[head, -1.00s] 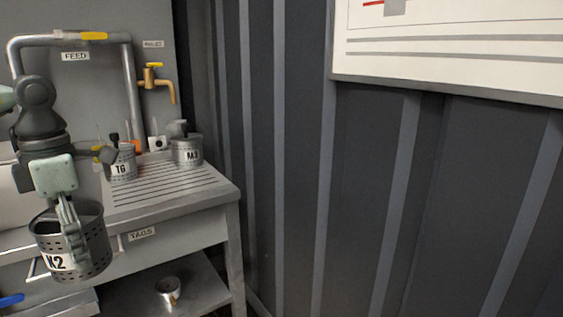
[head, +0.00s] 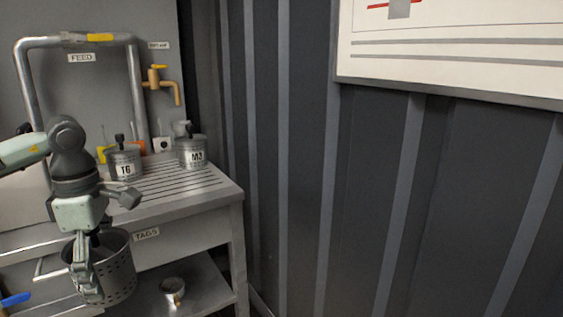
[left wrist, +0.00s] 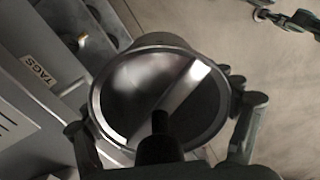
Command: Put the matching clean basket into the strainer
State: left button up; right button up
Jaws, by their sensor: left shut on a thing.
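My left gripper (head: 88,275) is shut on the wall of a grey perforated basket (head: 120,266), held upright in front of the bench below the TAGS drawer label. Its tag is hidden now; it read K2 a second ago. In the left wrist view the basket (left wrist: 108,88) shows its open top, an inner cross strip and a dark knob in front. Two more baskets, T6 (head: 125,165) and M3 (head: 192,155), stand on the bench's ribbed drainer. The strainer is not recognizable in these views. My right gripper is not identifiable.
The bench (head: 222,197) has a lower shelf with a small metal cup (head: 173,288). A brass tap (head: 165,86) and FEED pipe are behind. A blue handle (head: 15,300) is at lower left. A dark jointed shape (left wrist: 298,20) is unclear.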

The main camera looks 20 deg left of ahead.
pick_arm(q)
jog(key=w+d+f+m, duration=0.2)
jog(key=w+d+m, duration=0.1)
jog(key=d+m, duration=0.4)
jog(key=w+d+f+m, duration=0.3)
jog(key=d+m, duration=0.5)
jog(key=m, duration=0.1)
jog(key=w+d+f+m+p, duration=0.1)
jog(key=w+d+f+m, duration=0.1)
jog(key=d+m, duration=0.6)
jog(key=shift+w+f, duration=0.15)
jog(key=shift+w, duration=0.3)
pick_arm(e)
jog(key=x, duration=0.3)
jog(key=shift+s+a+f, duration=0.1)
jog(key=shift+a+f, duration=0.05)
jog(key=shift+a, duration=0.2)
pick_arm(q)
jog(key=shift+d, duration=0.1)
pick_arm(e)
jog(key=shift+s+d, duration=0.1)
